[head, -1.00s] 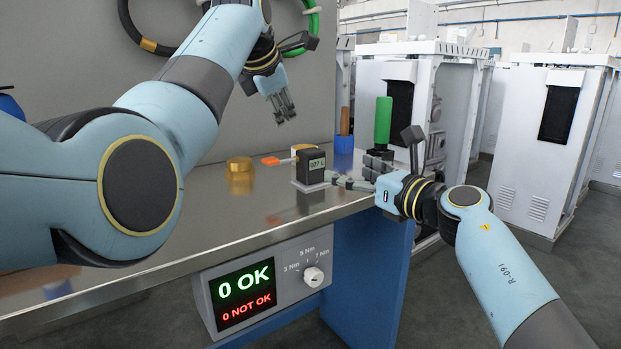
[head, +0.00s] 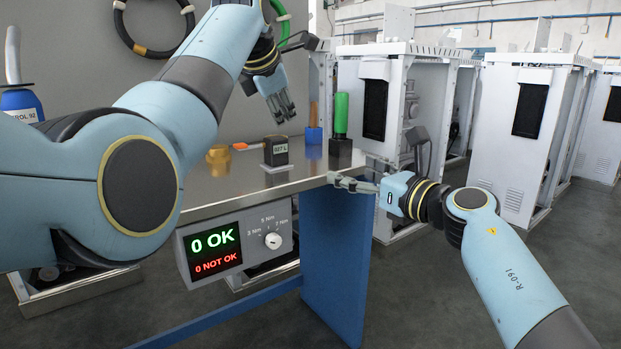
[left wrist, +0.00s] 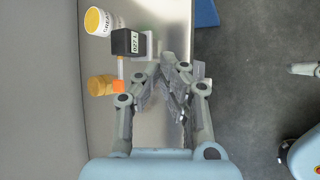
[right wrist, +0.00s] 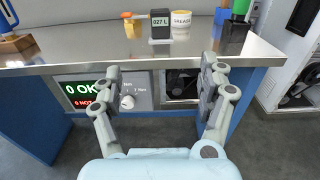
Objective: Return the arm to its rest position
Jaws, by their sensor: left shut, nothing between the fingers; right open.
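My left gripper (head: 279,106) is at upper centre in the head view, above the far part of the bench. Its fingers are shut with nothing between them; they also show close together in the left wrist view (left wrist: 172,75). My right gripper (head: 338,180) is near the bench's front right corner in the head view. It is open and empty, with its fingers wide apart in the right wrist view (right wrist: 160,80). In that view the fingers point at the bench's front edge, with nothing between them. My left arm covers much of the head view's left side.
On the metal bench (head: 220,190) stand a black display block (head: 276,150), a brass-coloured piece (head: 218,157), a green-handled tool (head: 341,113) and a grease tin (right wrist: 181,25). A counter panel (head: 215,245) hangs on its front. White cabinets (head: 520,125) stand behind right. Floor at right is open.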

